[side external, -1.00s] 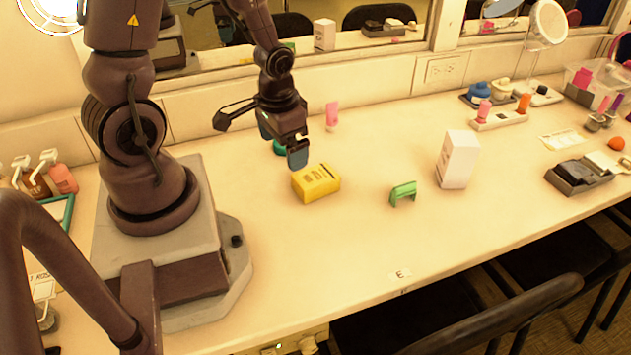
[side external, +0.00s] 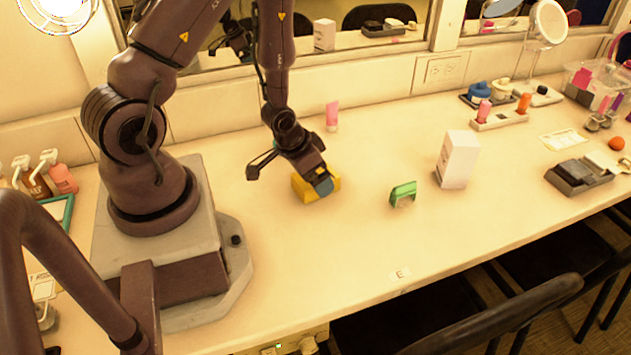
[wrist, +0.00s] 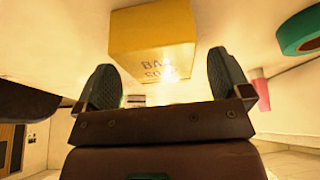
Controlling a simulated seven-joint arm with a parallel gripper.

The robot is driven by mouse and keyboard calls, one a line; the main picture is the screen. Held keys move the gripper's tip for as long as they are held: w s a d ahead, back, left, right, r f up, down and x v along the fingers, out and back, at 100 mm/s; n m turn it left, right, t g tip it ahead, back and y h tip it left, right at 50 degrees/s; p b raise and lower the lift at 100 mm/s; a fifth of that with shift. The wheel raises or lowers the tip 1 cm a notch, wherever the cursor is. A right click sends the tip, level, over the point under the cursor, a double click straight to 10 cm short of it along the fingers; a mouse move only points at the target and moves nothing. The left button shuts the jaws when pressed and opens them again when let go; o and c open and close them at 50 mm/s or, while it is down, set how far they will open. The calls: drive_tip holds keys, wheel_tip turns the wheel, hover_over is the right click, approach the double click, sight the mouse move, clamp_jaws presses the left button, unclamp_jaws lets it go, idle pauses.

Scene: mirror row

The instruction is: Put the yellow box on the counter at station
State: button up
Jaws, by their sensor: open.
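The yellow box (side external: 301,188) sits on the counter (side external: 330,260), left of the green bracket-shaped piece. My gripper (side external: 320,180) is over it in the side view and hides much of its top and right side. In the wrist view the yellow box (wrist: 155,42) shows dark lettering on one face. It lies ahead of my gripper (wrist: 167,80), between the lines of the two open fingers. I cannot tell whether the fingers touch it. A label reading "E" (side external: 400,274) lies near the counter's front edge.
A green bracket-shaped piece (side external: 403,194) and a white box (side external: 458,160) stand to the right. A pink tube (side external: 332,117) stands behind near the wall. A dark tray (side external: 580,174) is at far right. The front middle of the counter is clear.

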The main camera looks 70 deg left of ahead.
drive_tip(key=shift+x, duration=1.2)
drive_tip(key=c, duration=1.1)
